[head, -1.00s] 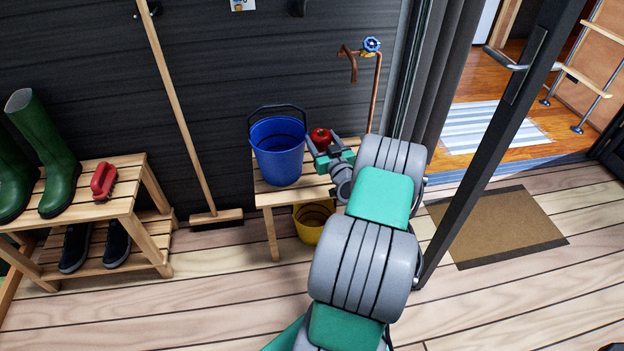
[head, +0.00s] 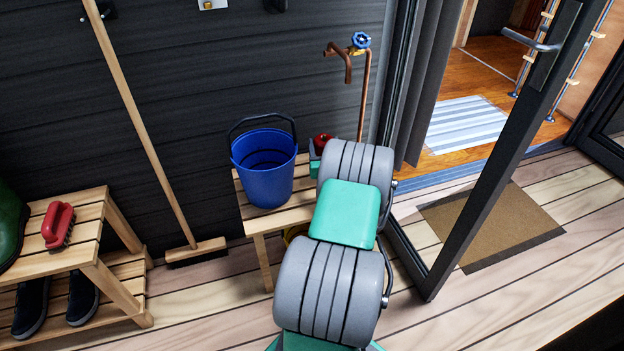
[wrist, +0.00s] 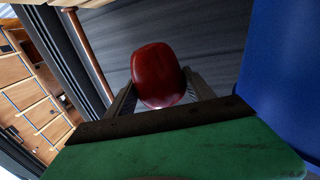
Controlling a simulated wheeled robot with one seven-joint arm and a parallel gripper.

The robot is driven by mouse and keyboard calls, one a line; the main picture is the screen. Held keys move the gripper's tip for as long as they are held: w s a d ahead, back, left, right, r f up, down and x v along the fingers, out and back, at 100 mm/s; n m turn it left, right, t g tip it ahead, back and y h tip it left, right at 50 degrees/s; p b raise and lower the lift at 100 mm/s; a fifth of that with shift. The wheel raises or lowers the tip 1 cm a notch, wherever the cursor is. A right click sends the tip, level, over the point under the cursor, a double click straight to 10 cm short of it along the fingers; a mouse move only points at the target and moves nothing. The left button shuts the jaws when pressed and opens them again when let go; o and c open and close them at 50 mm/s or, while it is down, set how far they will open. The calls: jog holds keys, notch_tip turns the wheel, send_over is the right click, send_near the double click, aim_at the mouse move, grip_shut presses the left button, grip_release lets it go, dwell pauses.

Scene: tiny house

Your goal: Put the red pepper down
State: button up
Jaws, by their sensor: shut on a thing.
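The red pepper (wrist: 158,75) is between the two fingers of my gripper (wrist: 160,95) in the wrist view, and the gripper is shut on it. In the head view the top of the red pepper (head: 322,138) shows just behind my arm, right of the blue bucket. My arm hides most of the gripper there. The wooden bench (head: 262,222) lies below. Whether the pepper touches the bench is hidden.
The blue bucket (head: 264,172) stands on the bench, close to my gripper. A copper tap pipe (head: 365,95) rises behind it. A broom (head: 150,130) leans on the wall. The open door (head: 500,150) is on the right.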

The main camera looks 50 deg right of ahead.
jog(key=a+f, duration=0.1)
jog(key=f, duration=0.1)
jog(key=a+f+b, duration=0.1)
jog(key=a, duration=0.1)
jog(key=a+f+b, duration=0.1)
jog(key=f, duration=0.1)
jog(key=shift+s+a+f, duration=0.25)
jog(key=shift+s+f, duration=0.1)
jog(key=shift+a+f+b, duration=0.2)
jog(key=shift+f+b, duration=0.95)
jog(key=shift+f, duration=0.6)
jog(key=shift+f, duration=0.1)
jog(key=o, duration=1.4)
